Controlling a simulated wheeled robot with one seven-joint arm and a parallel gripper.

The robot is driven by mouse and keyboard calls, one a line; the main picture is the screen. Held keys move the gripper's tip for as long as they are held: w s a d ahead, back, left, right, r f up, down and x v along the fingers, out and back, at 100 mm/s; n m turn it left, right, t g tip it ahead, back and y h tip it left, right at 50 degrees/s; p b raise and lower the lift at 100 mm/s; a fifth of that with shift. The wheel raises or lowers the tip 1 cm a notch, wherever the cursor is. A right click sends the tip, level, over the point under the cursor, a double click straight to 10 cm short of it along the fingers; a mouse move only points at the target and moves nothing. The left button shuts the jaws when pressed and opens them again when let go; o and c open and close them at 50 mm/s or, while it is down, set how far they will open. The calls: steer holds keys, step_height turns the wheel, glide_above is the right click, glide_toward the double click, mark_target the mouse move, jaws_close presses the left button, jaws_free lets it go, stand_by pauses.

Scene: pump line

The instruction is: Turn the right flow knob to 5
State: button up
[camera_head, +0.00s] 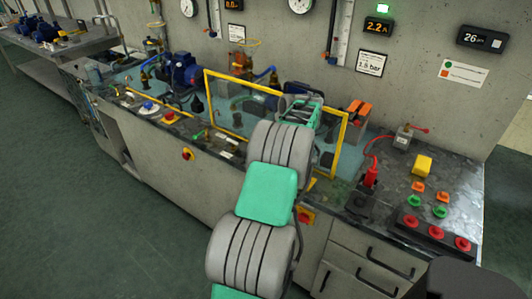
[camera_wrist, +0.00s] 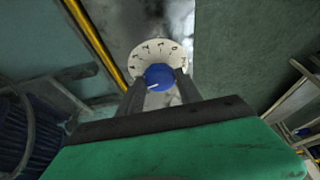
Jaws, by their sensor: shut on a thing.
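In the wrist view, a blue knob (camera_wrist: 159,77) sits at the centre of a round white dial (camera_wrist: 143,60) with dark numbers. The numbers are too small to read surely. A white mark on the knob's face shows toward its lower left. My gripper (camera_wrist: 160,88) is shut on the knob, one dark finger on each side. In the head view my arm covers the gripped knob. Another blue knob on a white dial (camera_head: 148,106) shows on the bench at left, clear of my arm. Which of the knobs my gripper holds is not plain from the head view.
A yellow frame (camera_head: 254,83) with a clear panel stands on the bench beside my arm. Blue pumps (camera_head: 184,71) stand behind. The green floor at left is clear.

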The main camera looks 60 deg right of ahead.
steer(key=shift+r, duration=0.1)
stand_by(0.4)
steer(key=o, duration=1.4)
steer(key=v, duration=0.7)
steer(key=shift+s+d+r+p, duration=0.1)
steer(key=shift+r+p, duration=0.25)
steer(key=shift+p, duration=0.05)
